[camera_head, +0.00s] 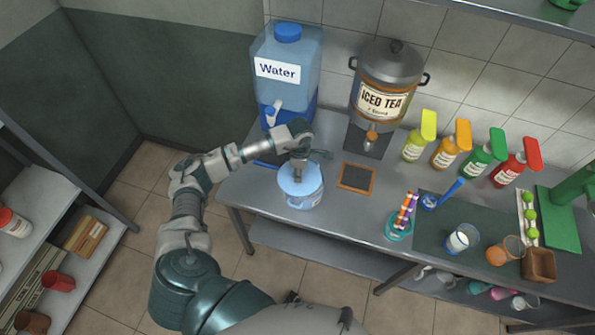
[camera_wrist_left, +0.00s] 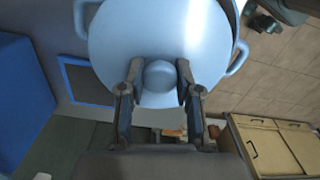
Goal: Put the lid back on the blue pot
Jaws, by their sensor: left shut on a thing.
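The blue pot (camera_head: 305,201) stands on the metal table below the water dispenser in the head view. Its light blue lid (camera_head: 300,181) is at the pot's top; I cannot tell whether it is fully seated. My left gripper (camera_head: 298,173) comes down from above at the lid's middle. In the left wrist view, the lid (camera_wrist_left: 150,35) fills the upper middle, and a pot handle (camera_wrist_left: 238,58) shows at the right. The left gripper (camera_wrist_left: 160,82) is shut on the round lid knob (camera_wrist_left: 161,76). My right gripper is not in view.
The water dispenser (camera_head: 285,70) and iced tea urn (camera_head: 385,85) stand behind the pot. A small framed board (camera_head: 356,178) lies to its right. Several coloured bottles (camera_head: 450,150), a cup of straws (camera_head: 399,225) and glasses (camera_head: 462,239) stand farther right.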

